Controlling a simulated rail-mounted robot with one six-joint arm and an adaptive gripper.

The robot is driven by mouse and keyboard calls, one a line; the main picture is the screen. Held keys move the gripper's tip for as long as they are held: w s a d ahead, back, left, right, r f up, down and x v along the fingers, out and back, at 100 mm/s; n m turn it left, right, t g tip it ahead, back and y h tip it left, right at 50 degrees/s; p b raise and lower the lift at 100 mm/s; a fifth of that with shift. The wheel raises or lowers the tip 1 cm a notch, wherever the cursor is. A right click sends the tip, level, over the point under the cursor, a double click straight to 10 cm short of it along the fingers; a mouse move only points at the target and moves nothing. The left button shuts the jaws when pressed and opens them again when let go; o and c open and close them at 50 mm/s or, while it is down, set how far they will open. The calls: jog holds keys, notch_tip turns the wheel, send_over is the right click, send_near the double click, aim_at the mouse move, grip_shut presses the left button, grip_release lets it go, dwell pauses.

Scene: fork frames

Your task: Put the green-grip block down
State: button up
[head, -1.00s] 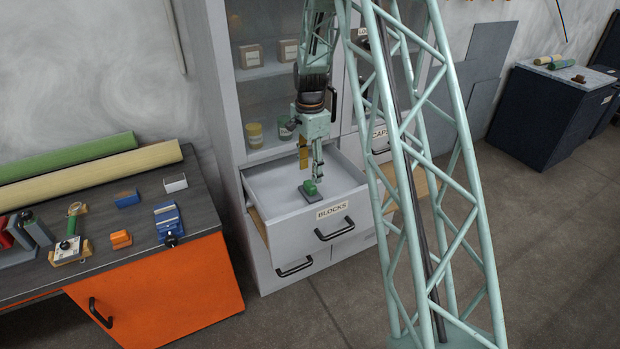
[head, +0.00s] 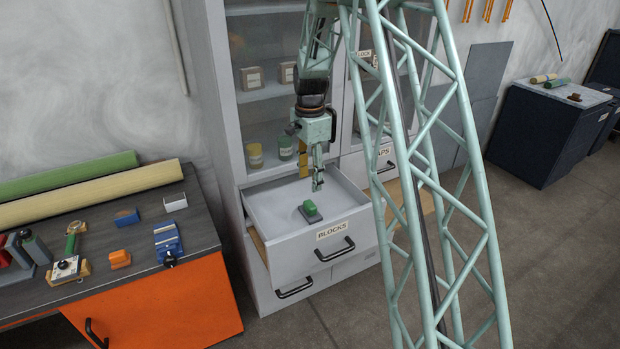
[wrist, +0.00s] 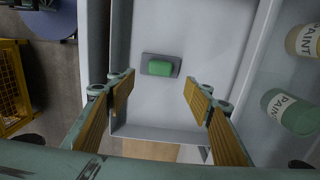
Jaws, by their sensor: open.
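The green-grip block (head: 311,209), a green grip on a dark grey base, lies in the open drawer labelled BLOCKS (head: 336,238). It rests on the drawer floor near the front, apart from the walls. In the wrist view the block (wrist: 161,66) lies beyond the fingertips, clear of both. My gripper (head: 316,183) is open and empty, above and a little behind the block in the head view. In the wrist view my gripper (wrist: 159,90) shows both yellow-padded fingers spread wide.
The drawer sits in a grey cabinet with shelves of paint tins (wrist: 290,112). A workbench (head: 195,215) at left carries a blue block (head: 127,217), an orange block (head: 120,259) and a blue vise (head: 168,242). The drawer floor around the block is clear.

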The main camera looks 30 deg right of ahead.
jog(key=s+a+r+n+t, duration=0.1)
jog(key=s+a+r+n, duration=0.2)
jog(key=s+a+r, duration=0.35)
jog(key=s+a+r+n, duration=0.3)
jog(key=s+r, duration=0.4)
jog(key=r, duration=0.4)
jog(key=s+a+r+n+t, duration=0.1)
jog(key=s+a+r+n, duration=0.2)
jog(key=s+a+r, duration=0.35)
jog(key=s+a+r+n, duration=0.2)
jog(key=s+n, duration=0.1)
jog(key=s, duration=0.7)
jog(key=s+a+r+n+t, duration=0.1)
jog(key=s+a+r+n, duration=0.1)
jog(key=s, duration=0.7)
jog(key=s+a+r+n, duration=0.2)
jog(key=s+a+n, duration=0.1)
jog(key=s, duration=0.7)
jog(key=shift+s+a+n+t, duration=0.3)
jog(key=shift+n+t, duration=0.1)
jog(key=shift+n, duration=0.2)
jog(key=shift+d, duration=0.1)
jog(key=shift+c, duration=0.2)
